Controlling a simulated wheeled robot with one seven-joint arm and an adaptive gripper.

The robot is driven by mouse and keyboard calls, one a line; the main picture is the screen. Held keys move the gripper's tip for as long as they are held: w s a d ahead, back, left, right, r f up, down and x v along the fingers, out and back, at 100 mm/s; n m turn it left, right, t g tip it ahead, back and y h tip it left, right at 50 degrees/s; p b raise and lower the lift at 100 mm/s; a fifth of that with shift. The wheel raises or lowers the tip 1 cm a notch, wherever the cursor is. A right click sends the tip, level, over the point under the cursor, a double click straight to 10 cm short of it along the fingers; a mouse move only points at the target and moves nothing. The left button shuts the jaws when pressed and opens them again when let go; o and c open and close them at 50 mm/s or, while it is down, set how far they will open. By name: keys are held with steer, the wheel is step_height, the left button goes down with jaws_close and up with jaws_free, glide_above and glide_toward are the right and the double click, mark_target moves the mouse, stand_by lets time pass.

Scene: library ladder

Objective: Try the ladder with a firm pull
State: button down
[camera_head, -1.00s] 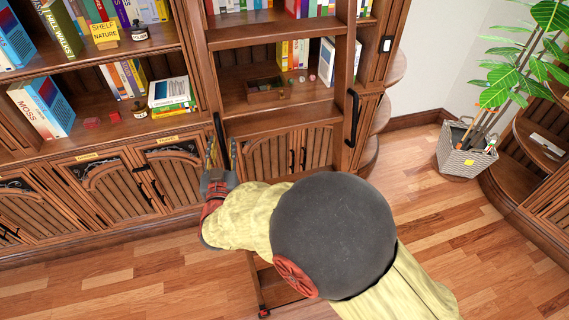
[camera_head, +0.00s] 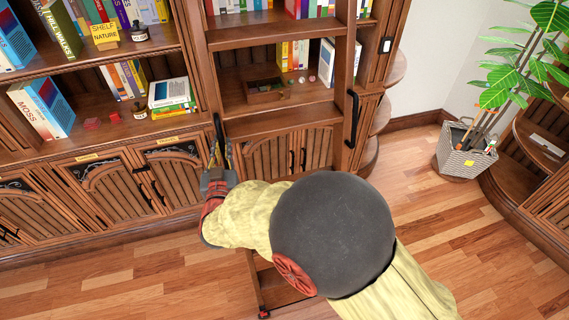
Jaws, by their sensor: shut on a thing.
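The wooden ladder (camera_head: 345,70) stands in front of the bookcase, with its two rails and broad steps showing. A black handle (camera_head: 218,128) is on its left rail and another black handle (camera_head: 351,118) is on its right rail. My gripper (camera_head: 219,153) is at the lower part of the left handle, its fingers closed around it. My arm hides much of the lower ladder. A lower step and a foot with a small red and black wheel (camera_head: 264,313) show below my arm.
The bookcase (camera_head: 90,151) behind holds books, ink bottles and a small open wooden box (camera_head: 265,98). A plant in a woven basket (camera_head: 464,158) stands at the right, beside curved shelves (camera_head: 515,180). The wooden floor (camera_head: 120,280) is clear at front left.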

steer(key=shift+d+f, duration=0.1)
steer(key=shift+d, duration=0.15)
stand_by(1.2)
steer(key=shift+a, duration=0.2)
stand_by(0.9)
steer(key=c, duration=1.7)
jaws_free()
steer(key=shift+a, duration=0.1)
steer(key=shift+c, duration=0.2)
steer(key=s+d, duration=0.1)
steer(key=s, duration=1.1)
steer(key=shift+d, duration=0.15)
